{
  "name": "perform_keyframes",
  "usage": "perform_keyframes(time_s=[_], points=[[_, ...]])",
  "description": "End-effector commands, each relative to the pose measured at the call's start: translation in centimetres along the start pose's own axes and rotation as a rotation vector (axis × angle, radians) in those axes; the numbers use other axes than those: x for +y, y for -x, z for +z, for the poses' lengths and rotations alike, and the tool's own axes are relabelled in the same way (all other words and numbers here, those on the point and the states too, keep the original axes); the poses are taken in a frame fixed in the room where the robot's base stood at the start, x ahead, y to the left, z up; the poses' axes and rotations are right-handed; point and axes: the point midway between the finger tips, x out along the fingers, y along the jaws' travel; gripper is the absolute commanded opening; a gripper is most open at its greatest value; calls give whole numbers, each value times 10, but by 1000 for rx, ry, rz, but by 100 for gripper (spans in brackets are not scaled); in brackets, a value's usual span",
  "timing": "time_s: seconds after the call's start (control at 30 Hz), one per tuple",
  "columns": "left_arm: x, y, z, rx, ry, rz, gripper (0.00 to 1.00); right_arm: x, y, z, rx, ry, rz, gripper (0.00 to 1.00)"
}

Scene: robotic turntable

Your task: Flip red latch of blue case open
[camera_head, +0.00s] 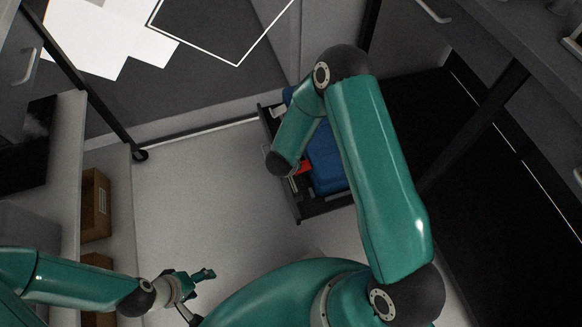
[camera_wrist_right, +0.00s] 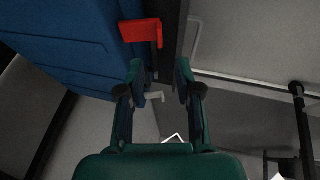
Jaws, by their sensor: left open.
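The blue case (camera_head: 328,165) lies in a dark open drawer (camera_head: 297,212), partly hidden under my right arm. Its red latch (camera_head: 303,168) shows beside my right wrist. In the right wrist view the red latch (camera_wrist_right: 141,31) sticks out from the edge of the blue case (camera_wrist_right: 60,45), beyond the fingertips. My right gripper (camera_wrist_right: 160,72) is open there, its fingers apart, with no object seen held between them. The latch is slightly left of the gap. In the head view my right wrist hides most of that gripper. My left gripper (camera_head: 199,282) is open and empty at lower left, away from the case.
The drawer's dark wall (camera_wrist_right: 172,38) runs close beside the case and latch. A small pale piece (camera_wrist_right: 154,97) shows past the left finger. Shelves with brown boxes (camera_head: 96,205) stand at left. The pale floor (camera_head: 195,195) between is clear.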

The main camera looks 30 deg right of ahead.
Motion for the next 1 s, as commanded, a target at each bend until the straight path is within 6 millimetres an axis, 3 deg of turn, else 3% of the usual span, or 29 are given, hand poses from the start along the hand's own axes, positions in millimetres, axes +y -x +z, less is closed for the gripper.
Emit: perform_keyframes(time_s=[0.1,0.3,0.87,1.0], points=[[0,0,0,0,0,0,67,0,18,0,1,1,-1,34],[0,0,0,0,0,0,67,0,31,0,-1,1,0,34],[0,-1,0,0,0,0,67,5,28,3,-9,-9,5,34],[0,-1,0,0,0,0,67,8,26,26,-34,55,-25,34]])
